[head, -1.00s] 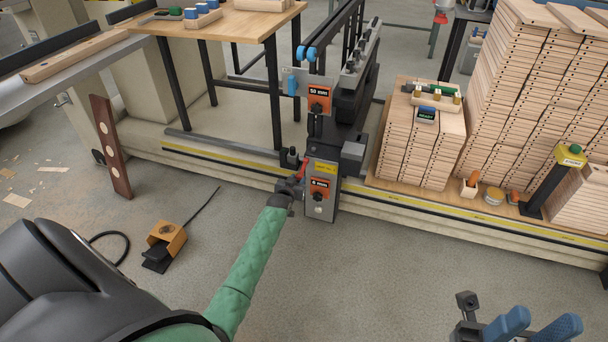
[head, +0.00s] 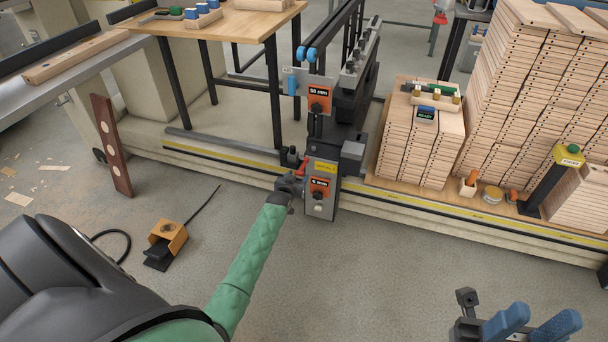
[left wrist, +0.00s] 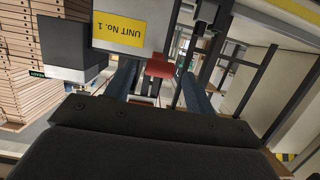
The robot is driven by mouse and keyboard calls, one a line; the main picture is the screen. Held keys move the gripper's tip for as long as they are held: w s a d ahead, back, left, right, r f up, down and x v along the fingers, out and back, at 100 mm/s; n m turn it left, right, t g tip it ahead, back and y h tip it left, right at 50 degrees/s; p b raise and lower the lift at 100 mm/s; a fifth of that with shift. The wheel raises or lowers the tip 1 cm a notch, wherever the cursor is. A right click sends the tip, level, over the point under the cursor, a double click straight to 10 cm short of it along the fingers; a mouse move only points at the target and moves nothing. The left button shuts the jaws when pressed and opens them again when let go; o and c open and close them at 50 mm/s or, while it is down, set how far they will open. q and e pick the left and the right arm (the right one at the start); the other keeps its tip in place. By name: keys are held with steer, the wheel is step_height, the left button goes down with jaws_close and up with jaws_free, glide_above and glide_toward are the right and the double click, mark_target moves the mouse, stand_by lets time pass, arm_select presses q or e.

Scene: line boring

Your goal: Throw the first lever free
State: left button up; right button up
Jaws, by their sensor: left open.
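The lower unit (head: 322,187) on the rail machine has a grey front, a yellow label and an orange dial plate. A small red lever (head: 303,166) sticks out at its upper left. In the left wrist view the lever's red end (left wrist: 160,66) shows near the inverted "UNIT No. 1" label (left wrist: 118,33). My left gripper (head: 292,183) is at the unit's left side. In the left wrist view its blue fingers stand open (left wrist: 159,88), one on each side of the red end; contact cannot be told. My right gripper (head: 531,326) is open and empty at the lower right.
An upper unit marked 50 mm (head: 319,97) stands above the lower one. A yellow-striped rail (head: 400,198) runs along the floor. Stacked drilled boards (head: 420,150) stand to the right. A foot pedal (head: 166,243) lies left of my arm on open floor.

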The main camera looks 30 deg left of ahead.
arm_select(q)
steer(key=shift+p+v, duration=1)
steer(key=shift+v, duration=0.05)
steer(key=shift+s+d+r+p, duration=0.15)
steer(key=shift+s+r+p, duration=0.15)
steer(key=shift+s+p, duration=0.3)
steer(key=shift+s, duration=0.3)
steer(key=shift+f, duration=0.1)
steer(key=p+v, duration=0.3)
steer(key=v, duration=0.1)
steer(key=shift+d, duration=0.1)
steer(key=shift+p, duration=0.3)
